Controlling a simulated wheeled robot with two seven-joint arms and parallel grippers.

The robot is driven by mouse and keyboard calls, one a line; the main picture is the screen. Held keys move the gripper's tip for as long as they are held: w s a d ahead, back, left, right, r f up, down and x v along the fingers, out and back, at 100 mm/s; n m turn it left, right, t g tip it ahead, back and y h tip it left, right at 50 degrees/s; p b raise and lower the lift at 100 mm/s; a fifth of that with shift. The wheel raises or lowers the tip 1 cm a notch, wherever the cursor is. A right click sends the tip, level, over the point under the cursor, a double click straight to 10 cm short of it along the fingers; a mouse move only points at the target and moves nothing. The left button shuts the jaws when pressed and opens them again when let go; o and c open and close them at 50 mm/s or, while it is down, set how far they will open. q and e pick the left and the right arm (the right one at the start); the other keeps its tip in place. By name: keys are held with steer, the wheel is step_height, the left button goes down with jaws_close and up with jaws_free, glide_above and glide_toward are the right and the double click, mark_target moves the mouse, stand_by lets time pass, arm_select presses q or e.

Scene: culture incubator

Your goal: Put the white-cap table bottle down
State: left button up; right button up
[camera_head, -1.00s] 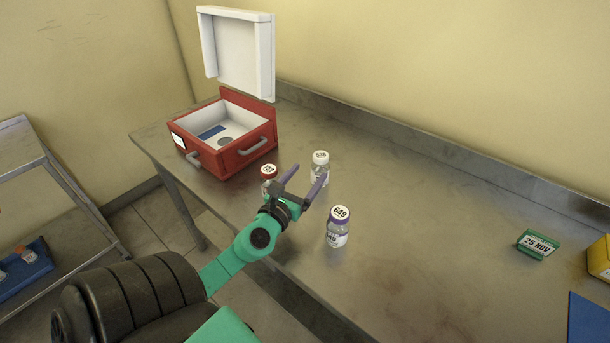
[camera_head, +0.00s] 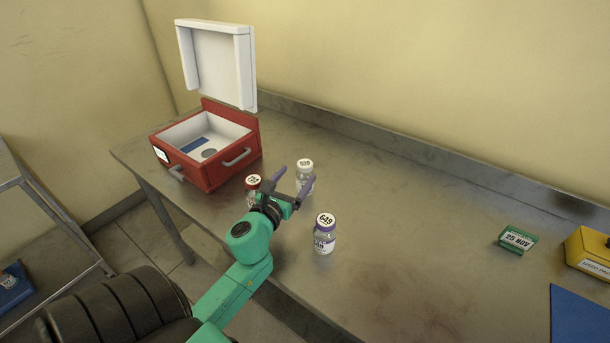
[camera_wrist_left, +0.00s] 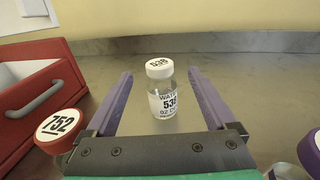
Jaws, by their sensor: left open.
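The white-cap bottle (camera_head: 305,177), labelled 538, stands upright on the metal table. In the left wrist view the white-cap bottle (camera_wrist_left: 161,90) is ahead of and between my two purple fingers, with a clear gap on each side. My left gripper (camera_head: 293,181) is open and holds nothing; its fingers also show in the left wrist view (camera_wrist_left: 160,95). Part of the bottle's lower body is hidden by a finger in the head view. My right gripper does not show.
A red-cap bottle (camera_head: 253,189) stands just left of my gripper, and a purple-cap bottle (camera_head: 325,235) stands to its right and nearer. A red box (camera_head: 225,172) with its white lid open is at the back left. A green date block (camera_head: 517,240) and yellow box (camera_head: 588,252) lie right.

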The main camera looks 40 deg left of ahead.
arm_select(q)
steer(key=x, duration=0.4)
steer(key=shift+w+f+p, duration=0.2)
steer(key=shift+f+p, duration=0.05)
steer(key=shift+p, duration=0.05)
steer(key=shift+s+r, duration=0.1)
steer(key=shift+s, duration=0.05)
steer(key=c, duration=0.4)
jaws_close()
step_height(320, 180, up, 10)
steer(key=p, duration=0.5)
step_height(320, 180, up, 10)
steer(key=p, duration=0.1)
glide_above(302, 169)
steer(key=shift+s, duration=0.1)
